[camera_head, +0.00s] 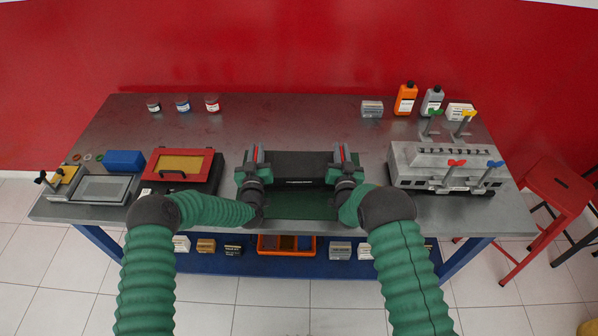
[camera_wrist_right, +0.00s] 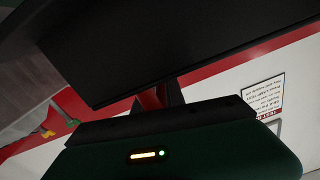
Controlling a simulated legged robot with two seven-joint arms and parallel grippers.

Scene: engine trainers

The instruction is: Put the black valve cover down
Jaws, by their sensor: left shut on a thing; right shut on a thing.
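The black valve cover (camera_head: 298,165) is in the middle of the workbench in the head view, held level between my two grippers above a dark green mat (camera_head: 290,208). My left gripper (camera_head: 257,165) is shut on its left end. My right gripper (camera_head: 340,165) is shut on its right end. In the right wrist view the black cover (camera_wrist_right: 180,45) fills the upper part, close to the gripper.
A grey engine block (camera_head: 410,175) with coloured clamps stands on the right. A red-framed box (camera_head: 160,172) and a grey tray (camera_head: 103,189) are on the left. Bottles, including an orange one (camera_head: 405,100), and small jars stand at the back. The bench (camera_head: 290,115) behind the cover is clear.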

